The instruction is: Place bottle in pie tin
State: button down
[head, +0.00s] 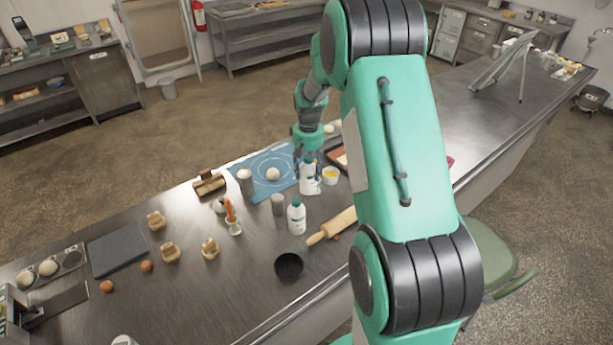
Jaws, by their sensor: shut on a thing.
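A white bottle (310,181) with a dark label stands upright or is held near the right edge of the blue mat. My gripper (305,158) is at its top, pointing down and shut on it. Whether the bottle's base touches the table is hard to tell. A second white bottle (296,217) with a green cap stands nearer, apart from my gripper. A dark round dish (288,267) near the table's front edge may be the pie tin; it looks empty. My fingers are small and partly hidden.
A blue mat (262,192) with a dough ball (273,174) lies left of the held bottle. A yellow-filled cup (330,176) stands right of it. My arm hides part of the table.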

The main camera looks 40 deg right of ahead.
aim_at(308, 157)
jog(key=shift+r, duration=0.2)
notch_tip(308, 157, up, 11)
jog(key=shift+s+a+r, duration=0.1)
jog(key=shift+a, duration=0.05)
jog(key=s+a+r+n, duration=0.2)
jog(key=s+a+r, duration=0.1)
jog(key=s+a, duration=1.4)
jog(key=s+a+f, duration=0.1)
jog(key=s+a, duration=0.2)
jog(key=s, duration=0.3)
jog(key=s+a+f+n+p, duration=0.1)
jog(key=s+a, duration=0.1)
jog(key=s, duration=0.3)
jog(key=s+a+f, duration=0.1)
jog(key=s+a, duration=0.2)
jog(key=s, duration=0.3)
notch_tip(308, 157, down, 16)
jog(key=shift+d, duration=0.15)
jog(key=shift+w+r, duration=0.1)
jog(key=w+d+f+p, duration=0.1)
jog(key=w+d, duration=0.2)
jog(key=w, duration=1.2)
jog(key=shift+w+f, duration=0.25)
jog(key=shift+w, duration=0.1)
